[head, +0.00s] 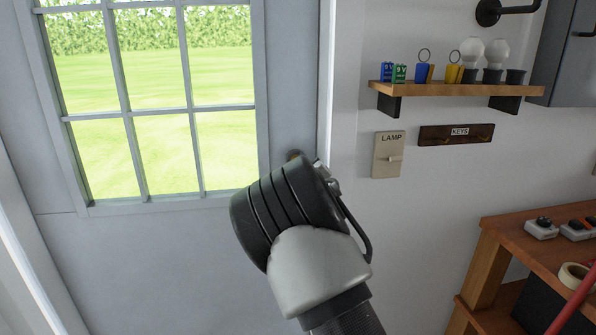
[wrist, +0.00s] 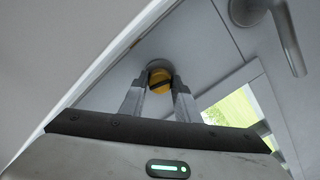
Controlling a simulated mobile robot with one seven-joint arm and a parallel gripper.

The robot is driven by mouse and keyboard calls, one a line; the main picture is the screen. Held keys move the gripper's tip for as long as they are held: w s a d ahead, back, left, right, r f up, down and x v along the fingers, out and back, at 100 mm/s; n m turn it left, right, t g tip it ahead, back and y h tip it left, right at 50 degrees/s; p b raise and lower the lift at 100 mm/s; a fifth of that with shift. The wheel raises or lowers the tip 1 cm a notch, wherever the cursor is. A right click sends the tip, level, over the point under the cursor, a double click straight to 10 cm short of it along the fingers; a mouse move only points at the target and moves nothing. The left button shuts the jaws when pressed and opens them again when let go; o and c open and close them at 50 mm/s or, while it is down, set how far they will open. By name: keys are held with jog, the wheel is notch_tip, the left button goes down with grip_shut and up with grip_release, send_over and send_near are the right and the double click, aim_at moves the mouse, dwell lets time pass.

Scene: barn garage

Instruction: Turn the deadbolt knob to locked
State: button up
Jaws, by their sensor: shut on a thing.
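The deadbolt knob (wrist: 160,79) is a yellow-orange round piece with a dark slot or bar, set on the grey door near its edge. In the wrist view my gripper (wrist: 158,88) has its two fingers on either side of the knob and is shut on it. The dark bar runs slightly slanted across the yellow face. In the head view my wrist covers the fingers and most of the lock; only a small brownish round part (head: 295,155) shows above it.
A door lever handle (wrist: 285,30) sits close to the right in the wrist view. The door has a paned window (head: 150,110). Right of the frame are a LAMP switch (head: 388,155), a KEYS board (head: 456,134), a small shelf (head: 455,89) and a wooden bench (head: 520,235).

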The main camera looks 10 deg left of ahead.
jog(key=shift+m+b, duration=6.45)
jog(key=shift+m, duration=0.95)
jog(key=o, duration=1)
jog(key=shift+a, duration=0.1)
jog(key=shift+o, duration=0.2)
jog(key=v, duration=1.7)
jog(key=shift+s, duration=0.25)
